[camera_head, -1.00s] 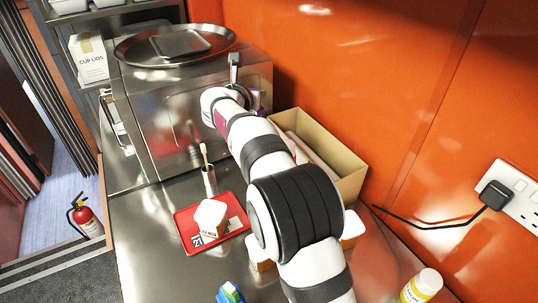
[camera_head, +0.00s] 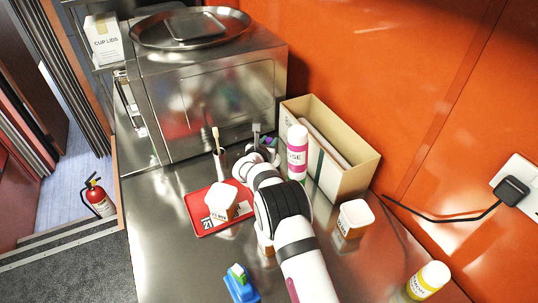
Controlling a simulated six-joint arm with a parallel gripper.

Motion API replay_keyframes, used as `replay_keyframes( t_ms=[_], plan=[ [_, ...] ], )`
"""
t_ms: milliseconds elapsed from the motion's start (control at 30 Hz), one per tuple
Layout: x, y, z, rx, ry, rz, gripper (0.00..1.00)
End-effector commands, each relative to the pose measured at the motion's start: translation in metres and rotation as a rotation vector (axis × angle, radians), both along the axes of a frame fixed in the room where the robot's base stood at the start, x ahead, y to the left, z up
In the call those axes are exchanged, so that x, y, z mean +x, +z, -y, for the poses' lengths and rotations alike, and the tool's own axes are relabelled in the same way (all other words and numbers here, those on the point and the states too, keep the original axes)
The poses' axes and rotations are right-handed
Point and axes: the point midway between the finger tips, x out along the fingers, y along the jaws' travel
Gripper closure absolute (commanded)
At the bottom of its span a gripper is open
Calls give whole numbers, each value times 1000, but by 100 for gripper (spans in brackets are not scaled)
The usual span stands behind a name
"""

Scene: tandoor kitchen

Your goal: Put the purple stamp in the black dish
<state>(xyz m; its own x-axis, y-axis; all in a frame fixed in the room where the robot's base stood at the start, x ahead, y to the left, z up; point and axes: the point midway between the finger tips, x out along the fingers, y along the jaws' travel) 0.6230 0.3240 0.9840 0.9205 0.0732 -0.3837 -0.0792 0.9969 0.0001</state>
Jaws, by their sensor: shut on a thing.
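My gripper (camera_head: 257,140) is at the far end of my arm, low over the steel counter in front of the oven. It is seen from behind, so its fingertips are mostly hidden. A small purple and teal piece, which looks like the purple stamp (camera_head: 269,142), shows at the gripper, which is shut on it. Most of the stamp is hidden. I cannot make out the black dish; my arm may cover it.
A pink-labelled bottle (camera_head: 297,152) and an open cardboard box (camera_head: 352,172) stand just right of my gripper. A red tray (camera_head: 203,222) holds a white-lidded tub; another tub (camera_head: 354,218) is right. A blue stamp-like object (camera_head: 241,285) and yellow-labelled bottle (camera_head: 428,281) are in front.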

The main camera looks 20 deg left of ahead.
Motion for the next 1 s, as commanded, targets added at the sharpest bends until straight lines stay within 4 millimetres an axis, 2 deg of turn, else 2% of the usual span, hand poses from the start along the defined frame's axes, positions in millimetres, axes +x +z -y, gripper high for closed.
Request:
replay_keyframes(
  t_ms=[100, 233, 567, 600, 767, 1000],
  plan=[
    [0, -24, 0, -2, 1, -2, 100],
    [0, -45, 0, 0, 0, 0, 100],
    [0, -48, 0, 0, 0, 1, 100],
    [0, -49, 0, 0, 0, 1, 69],
    [0, -49, 0, 0, 0, 1, 40],
    [0, -48, 0, 0, 0, 1, 40]
  ],
)
